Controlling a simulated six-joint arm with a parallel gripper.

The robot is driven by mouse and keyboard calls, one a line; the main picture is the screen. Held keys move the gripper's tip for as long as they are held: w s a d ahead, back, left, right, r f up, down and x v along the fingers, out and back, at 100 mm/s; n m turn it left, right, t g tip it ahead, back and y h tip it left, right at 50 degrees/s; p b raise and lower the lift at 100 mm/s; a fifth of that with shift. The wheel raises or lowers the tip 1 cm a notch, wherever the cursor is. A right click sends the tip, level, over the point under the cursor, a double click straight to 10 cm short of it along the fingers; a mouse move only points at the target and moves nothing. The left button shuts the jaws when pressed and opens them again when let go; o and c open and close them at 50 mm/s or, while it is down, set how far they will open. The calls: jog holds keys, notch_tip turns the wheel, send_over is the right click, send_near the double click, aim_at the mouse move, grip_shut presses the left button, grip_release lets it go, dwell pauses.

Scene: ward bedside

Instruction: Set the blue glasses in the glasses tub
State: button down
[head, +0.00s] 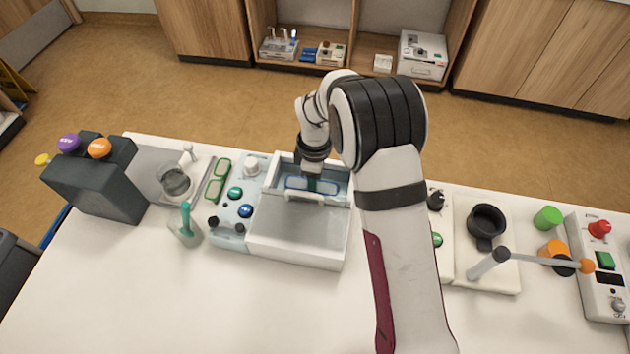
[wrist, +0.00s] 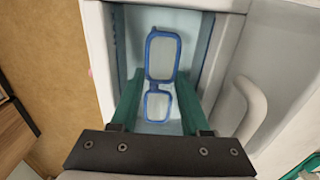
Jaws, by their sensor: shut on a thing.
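The blue glasses (head: 297,183) show inside the open back part of a white tub (head: 268,216). In the wrist view the blue glasses (wrist: 176,39) stretch away between my fingers, over the tub's pale floor. My gripper (head: 312,170) points down into this opening. In the wrist view my gripper (wrist: 160,88) has its two green fingers on either side of the glasses, shut on them. Whether the glasses touch the tub floor I cannot tell. My wrist hides part of the opening in the head view.
A grey lid with a handle (head: 303,196) covers the tub's front part. Green glasses (head: 217,180) lie to the left, near a panel of knobs (head: 238,212). A glass jar (head: 174,182) and a teal-handled item (head: 186,225) stand further left. The front of the table is clear.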

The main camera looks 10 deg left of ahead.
jog(key=shift+f, duration=0.5)
dwell(0.3)
jog(key=shift+c, duration=0.2)
grip_release()
jog(key=shift+r, duration=4)
